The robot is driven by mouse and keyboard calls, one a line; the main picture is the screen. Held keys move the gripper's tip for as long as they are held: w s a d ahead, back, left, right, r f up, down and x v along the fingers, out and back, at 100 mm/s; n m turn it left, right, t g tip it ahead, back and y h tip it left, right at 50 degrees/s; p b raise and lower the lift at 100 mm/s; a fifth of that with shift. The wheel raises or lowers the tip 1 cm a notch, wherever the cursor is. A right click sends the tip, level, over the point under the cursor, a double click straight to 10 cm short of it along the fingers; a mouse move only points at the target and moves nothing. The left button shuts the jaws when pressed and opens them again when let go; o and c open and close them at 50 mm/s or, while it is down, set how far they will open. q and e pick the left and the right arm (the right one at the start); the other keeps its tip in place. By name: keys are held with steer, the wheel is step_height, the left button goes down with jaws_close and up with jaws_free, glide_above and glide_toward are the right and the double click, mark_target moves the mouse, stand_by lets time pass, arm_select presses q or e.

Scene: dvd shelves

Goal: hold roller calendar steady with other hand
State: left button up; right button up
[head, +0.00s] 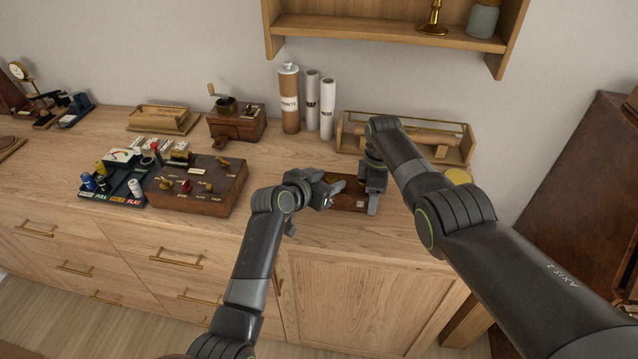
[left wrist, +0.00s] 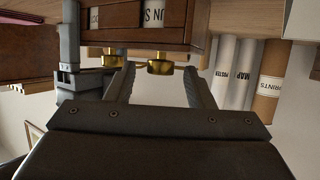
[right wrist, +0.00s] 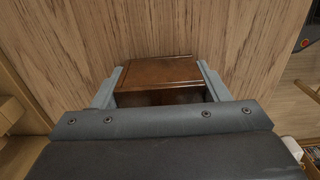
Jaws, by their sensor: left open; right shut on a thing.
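The roller calendar (head: 348,206) is a dark brown wooden box on the counter, partly hidden by both grippers in the head view. In the left wrist view the calendar (left wrist: 135,38) appears upside down, with white printed rollers and two brass knobs. My right gripper (head: 372,197) is shut on the calendar; in the right wrist view its fingers flank the brown body (right wrist: 158,75). My left gripper (head: 334,188) is open at the calendar's left side. One brass knob (left wrist: 160,66) shows between its fingers; I cannot tell whether they touch it.
A brown control box (head: 200,187) and a small tray (head: 120,195) of coloured items stand left. Tubes (head: 327,110), a wooden rack (head: 462,145) and a crank box (head: 238,122) stand behind. The counter's front edge is close to my grippers.

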arm_select(q)
steer(key=v, duration=1.2)
steer(key=shift+f, duration=0.15)
